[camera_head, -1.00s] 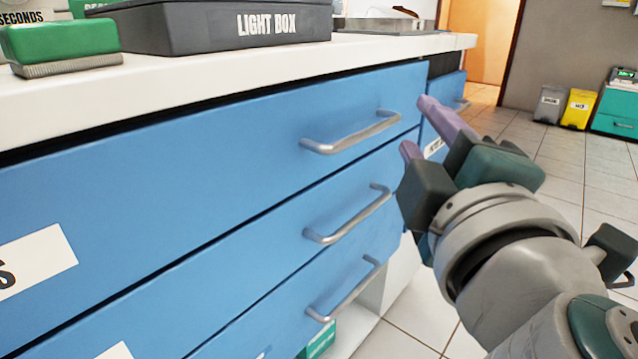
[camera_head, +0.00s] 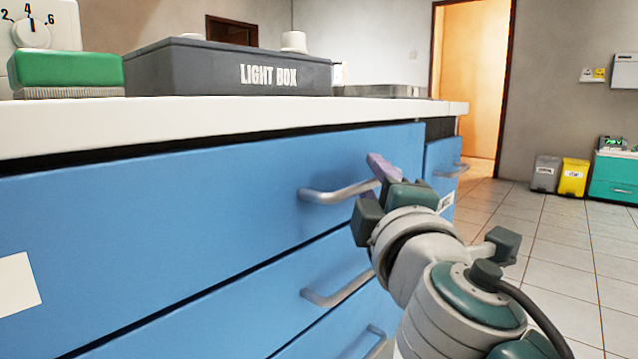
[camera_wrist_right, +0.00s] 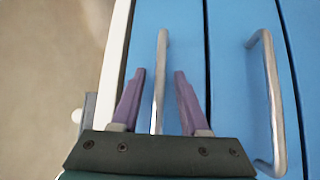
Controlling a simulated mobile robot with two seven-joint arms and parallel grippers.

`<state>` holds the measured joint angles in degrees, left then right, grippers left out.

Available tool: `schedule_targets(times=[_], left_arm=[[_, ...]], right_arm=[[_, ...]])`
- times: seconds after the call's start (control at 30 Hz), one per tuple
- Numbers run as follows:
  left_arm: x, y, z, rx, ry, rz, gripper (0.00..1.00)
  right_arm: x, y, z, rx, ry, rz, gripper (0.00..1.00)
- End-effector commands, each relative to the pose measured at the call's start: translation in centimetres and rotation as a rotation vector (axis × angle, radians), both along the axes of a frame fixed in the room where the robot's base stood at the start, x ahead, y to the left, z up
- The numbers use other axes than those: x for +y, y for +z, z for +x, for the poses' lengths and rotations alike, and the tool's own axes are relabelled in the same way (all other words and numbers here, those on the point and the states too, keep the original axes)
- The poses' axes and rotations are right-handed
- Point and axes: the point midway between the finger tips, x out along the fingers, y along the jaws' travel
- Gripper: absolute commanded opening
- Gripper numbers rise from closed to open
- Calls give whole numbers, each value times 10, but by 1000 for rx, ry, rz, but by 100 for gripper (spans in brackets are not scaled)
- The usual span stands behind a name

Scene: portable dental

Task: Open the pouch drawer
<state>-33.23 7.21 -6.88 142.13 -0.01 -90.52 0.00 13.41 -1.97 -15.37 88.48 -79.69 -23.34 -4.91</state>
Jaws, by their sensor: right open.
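The blue top drawer (camera_head: 200,200) is closed flush in the cabinet under the white counter. Only part of its white label (camera_head: 18,285) shows, so I cannot read it as the pouch drawer. Its silver bar handle (camera_head: 335,192) is at the drawer's right part. My right gripper (camera_head: 374,172) is at the right end of this handle. In the right wrist view the open purple fingers (camera_wrist_right: 160,76) lie on either side of the handle bar (camera_wrist_right: 161,60), with a gap on both sides. My left gripper is not in view.
Lower blue drawers have their own handles (camera_head: 338,290); one handle also shows in the right wrist view (camera_wrist_right: 270,100). A grey light box (camera_head: 220,72) and a green-topped block (camera_head: 66,70) stand on the counter (camera_head: 200,118). Tiled floor (camera_head: 560,260) to the right is clear.

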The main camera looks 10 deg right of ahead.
Motion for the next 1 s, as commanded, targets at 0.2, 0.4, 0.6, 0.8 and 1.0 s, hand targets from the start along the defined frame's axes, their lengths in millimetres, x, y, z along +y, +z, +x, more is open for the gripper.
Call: schedule_targets(times=[0.2, 0.4, 0.6, 0.8, 1.0], left_arm=[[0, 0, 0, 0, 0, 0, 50], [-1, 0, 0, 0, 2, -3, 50], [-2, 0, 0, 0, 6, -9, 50], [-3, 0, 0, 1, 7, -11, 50], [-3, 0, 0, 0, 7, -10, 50]], right_arm=[[-1, 1, 3, 0, 0, 1, 45], [0, 0, 3, 0, 0, 1, 33], [0, 0, 3, 1, 0, 1, 11], [-1, 0, 3, 0, 0, 1, 0], [-1, 0, 3, 0, 0, 1, 0]])
